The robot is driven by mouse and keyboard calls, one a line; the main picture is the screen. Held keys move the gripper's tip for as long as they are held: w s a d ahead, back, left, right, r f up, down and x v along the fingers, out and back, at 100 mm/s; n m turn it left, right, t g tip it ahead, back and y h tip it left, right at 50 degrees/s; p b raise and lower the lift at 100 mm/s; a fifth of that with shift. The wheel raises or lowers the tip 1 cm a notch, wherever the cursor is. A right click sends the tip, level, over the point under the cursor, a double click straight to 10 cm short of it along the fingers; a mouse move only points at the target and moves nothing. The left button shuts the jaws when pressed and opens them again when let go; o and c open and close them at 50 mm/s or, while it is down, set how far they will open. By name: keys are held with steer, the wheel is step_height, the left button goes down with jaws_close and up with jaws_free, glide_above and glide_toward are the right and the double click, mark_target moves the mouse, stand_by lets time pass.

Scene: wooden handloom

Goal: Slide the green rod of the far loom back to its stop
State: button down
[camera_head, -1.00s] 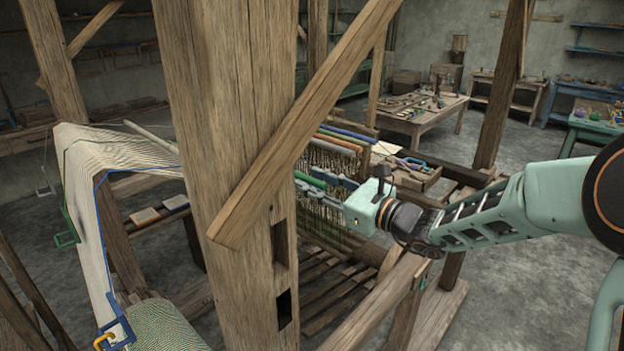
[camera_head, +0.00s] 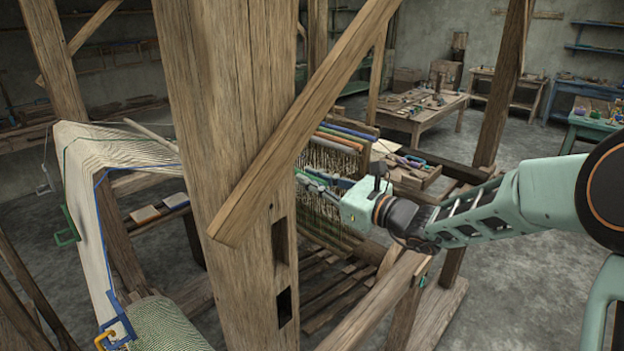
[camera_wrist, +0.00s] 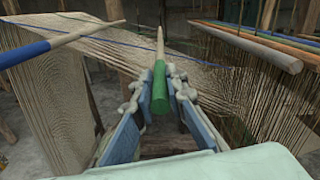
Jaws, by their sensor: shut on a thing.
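The green rod (camera_wrist: 160,88) points away from me in the middle of the wrist view, its green near end between my fingers and its pale wooden length running on toward the cloth. My gripper (camera_wrist: 158,82) is shut on that green end, one finger on each side. In the head view my gripper (camera_head: 318,188) is at the loom, just right of the thick post. There the post hides most of the rod, and only a little green shows by the fingers. The rod's stop cannot be made out.
A thick post (camera_head: 228,120) with a diagonal brace (camera_head: 310,120) stands left of my gripper. Coloured rods (camera_head: 340,140) with hanging threads lie just above and behind it. In the wrist view a blue-ended rod (camera_wrist: 25,53) is at left and a bare wooden rod (camera_wrist: 250,46) at right.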

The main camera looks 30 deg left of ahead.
steer(key=s+a+r+b, duration=0.2)
steer(key=s+r, duration=0.1)
steer(key=s, duration=0.6)
steer(key=shift+a, duration=0.35)
steer(key=c, duration=1.9)
jaws_free()
steer(key=shift+c, duration=0.2)
steer(key=shift+d, duration=0.15)
steer(key=v, duration=1.1)
steer(key=shift+s+d, duration=0.2)
steer(key=shift+d, duration=0.15)
